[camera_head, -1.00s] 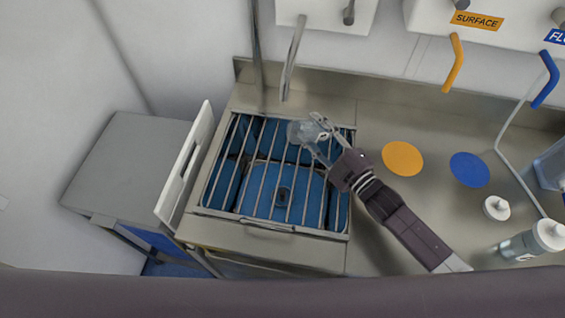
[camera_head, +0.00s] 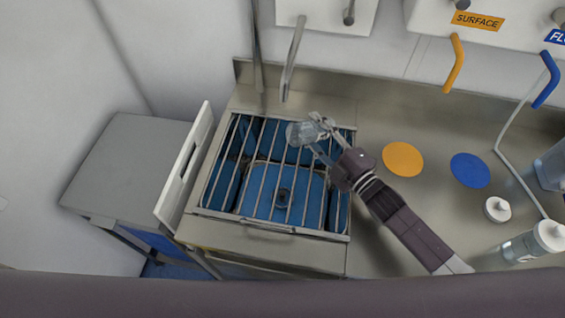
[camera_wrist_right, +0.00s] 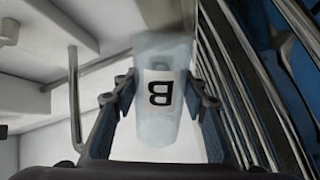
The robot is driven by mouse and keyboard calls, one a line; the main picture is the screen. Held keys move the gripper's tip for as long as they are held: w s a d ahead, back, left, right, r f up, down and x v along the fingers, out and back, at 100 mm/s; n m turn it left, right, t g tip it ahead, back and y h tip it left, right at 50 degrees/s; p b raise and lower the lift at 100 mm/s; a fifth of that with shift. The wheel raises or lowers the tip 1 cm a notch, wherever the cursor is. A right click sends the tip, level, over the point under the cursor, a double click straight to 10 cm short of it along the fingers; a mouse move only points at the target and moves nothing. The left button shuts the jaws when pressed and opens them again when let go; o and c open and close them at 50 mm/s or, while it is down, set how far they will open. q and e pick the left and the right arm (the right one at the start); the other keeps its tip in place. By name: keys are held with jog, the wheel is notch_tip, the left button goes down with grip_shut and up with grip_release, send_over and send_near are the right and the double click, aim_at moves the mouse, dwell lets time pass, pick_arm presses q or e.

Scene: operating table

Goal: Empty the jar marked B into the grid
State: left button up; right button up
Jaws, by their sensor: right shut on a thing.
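My right gripper (camera_head: 327,138) is shut on a clear jar (camera_head: 300,133) above the upper right part of the grid (camera_head: 262,228). In the right wrist view the jar (camera_wrist_right: 158,115) stands between the two fingers (camera_wrist_right: 160,98), and its white label shows a B that appears upside down. In the head view the jar is tilted, its far end pointing left over the bars. The jar looks clear; I cannot tell whether anything is left in it. The grid is a row of metal bars over a blue-lined basin. My left gripper is not in view.
A tap spout (camera_head: 291,65) hangs behind the grid. A white panel (camera_head: 186,165) stands at its left edge. To the right are an orange disc (camera_head: 403,159), a blue disc (camera_head: 470,170), a white lid (camera_head: 497,209) and another clear jar with a white lid (camera_head: 549,236).

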aim_at(306, 142)
jog(key=shift+r+n, duration=0.4)
jog(key=shift+n, duration=0.2)
jog(key=shift+s+a+f+n, duration=0.2)
jog(key=shift+s+a+n, duration=0.25)
jog(key=shift+n, duration=0.35)
dwell(0.4)
jog(key=shift+s+a+f+n+b, duration=0.15)
jog(key=shift+n+b, duration=0.1)
jog(key=shift+n, duration=0.3)
jog(key=shift+a+f+n+b, duration=0.15)
jog(key=shift+n+b, duration=0.05)
jog(key=shift+n, duration=0.4)
jog(key=shift+s+a+f+n+b, duration=0.15)
jog(key=shift+n+b, duration=0.1)
jog(key=shift+n, duration=0.3)
dwell(0.5)
jog(key=shift+s+a+r+n+p, duration=0.1)
jog(key=shift+a+r+n+p, duration=0.2)
jog(key=shift+n, duration=0.35)
jog(key=shift+s+a+r+n, duration=0.1)
jog(key=shift+r+n, duration=0.3)
jog(key=shift+n, duration=0.25)
jog(key=shift+s+a+r+n, duration=0.3)
jog(key=shift+a+r+n, duration=0.1)
jog(key=shift+n, duration=0.5)
jog(key=shift+s+a+r+n, duration=0.25)
jog(key=shift+a+r+n, duration=0.15)
jog(key=shift+n, duration=0.5)
dwell(0.9)
